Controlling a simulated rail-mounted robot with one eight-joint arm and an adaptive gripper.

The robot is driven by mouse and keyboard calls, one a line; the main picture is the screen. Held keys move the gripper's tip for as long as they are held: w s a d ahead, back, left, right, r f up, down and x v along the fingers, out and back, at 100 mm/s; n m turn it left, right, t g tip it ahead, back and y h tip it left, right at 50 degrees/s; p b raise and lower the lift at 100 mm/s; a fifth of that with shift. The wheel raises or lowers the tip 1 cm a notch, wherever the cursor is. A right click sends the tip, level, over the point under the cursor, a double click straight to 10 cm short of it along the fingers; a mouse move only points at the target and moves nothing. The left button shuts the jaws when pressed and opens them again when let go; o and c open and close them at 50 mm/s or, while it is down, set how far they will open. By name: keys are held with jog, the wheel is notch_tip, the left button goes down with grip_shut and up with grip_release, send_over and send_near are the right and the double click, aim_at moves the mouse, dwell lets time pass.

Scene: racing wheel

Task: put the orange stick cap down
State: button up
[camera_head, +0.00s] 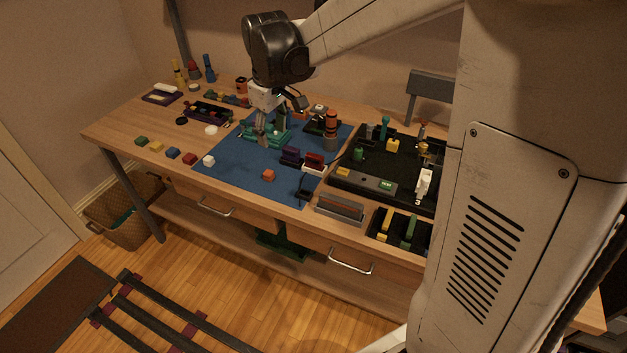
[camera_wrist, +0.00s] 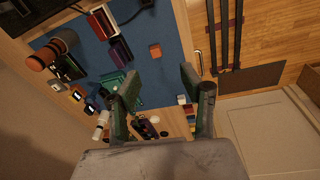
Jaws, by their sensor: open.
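A small orange block (camera_head: 268,175), which looks to be the orange stick cap, rests on the blue mat (camera_head: 232,168) near its front edge. It also shows in the wrist view (camera_wrist: 155,50), beyond my fingertips and apart from them. My gripper (camera_head: 280,122) is open and empty above the back part of the mat, over a teal-green frame (camera_head: 284,136). In the wrist view the two fingers (camera_wrist: 160,82) stand wide apart with nothing between them.
A dark blue block (camera_head: 290,155) and a red and white block (camera_head: 314,162) stand right of the orange block. A black-and-orange cylinder (camera_head: 331,130) stands behind them. Several coloured blocks, including a white one (camera_head: 208,160), line the table's front left. A black tray (camera_head: 355,181) lies right.

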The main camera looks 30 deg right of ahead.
jog(key=s+r+m+t, duration=0.2)
jog(key=s+m, duration=0.1)
jog(key=s, duration=0.9)
jog(key=s+r+m+t, duration=0.2)
jog(key=s+m+t, duration=0.1)
jog(key=s, duration=0.9)
jog(key=shift+s+a+t, duration=0.15)
jog(key=shift+s+t, duration=0.15)
